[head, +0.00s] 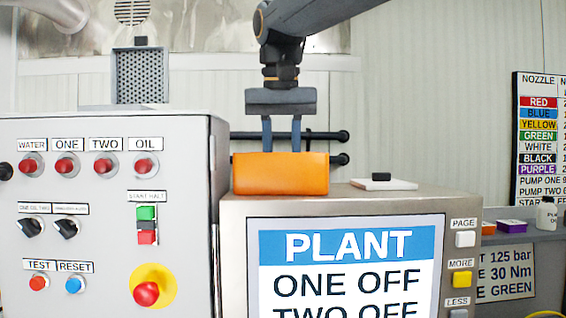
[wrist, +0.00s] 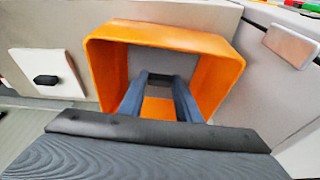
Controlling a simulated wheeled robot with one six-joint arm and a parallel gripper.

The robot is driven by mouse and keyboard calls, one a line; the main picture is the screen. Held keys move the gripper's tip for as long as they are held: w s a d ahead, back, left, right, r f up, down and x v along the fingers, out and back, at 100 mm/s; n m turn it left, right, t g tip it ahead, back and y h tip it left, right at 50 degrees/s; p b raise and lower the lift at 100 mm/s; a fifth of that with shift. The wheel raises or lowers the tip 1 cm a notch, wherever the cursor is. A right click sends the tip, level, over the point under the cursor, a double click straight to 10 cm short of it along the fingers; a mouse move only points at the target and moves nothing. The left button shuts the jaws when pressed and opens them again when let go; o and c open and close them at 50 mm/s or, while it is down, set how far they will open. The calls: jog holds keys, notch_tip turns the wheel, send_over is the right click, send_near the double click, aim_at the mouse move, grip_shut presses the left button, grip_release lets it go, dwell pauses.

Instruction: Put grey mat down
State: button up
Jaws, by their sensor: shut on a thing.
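My gripper (head: 282,148) points straight down, with its two blue-grey fingers inside an orange open-topped box (head: 281,174). The box stands on top of the cabinet with the PLANT screen. In the head view its front wall hides the fingertips. In the wrist view the fingers (wrist: 160,78) reach in between the orange walls (wrist: 100,75) and close on something dark and small in view. A flat grey surface, apparently the grey mat (wrist: 165,58), shows inside the box around the fingertips. Its edges and its contact with the box floor are hard to make out.
A white plate (head: 388,184) with a black block (head: 381,176) lies to the right on the cabinet top. A control panel (head: 110,220) with buttons and knobs stands close on the left. Dark horizontal pipes (head: 335,136) run behind the box.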

jog(key=o, duration=1)
jog(key=shift+f, duration=0.1)
jog(key=b+v, duration=0.1)
jog(key=v, duration=1.1)
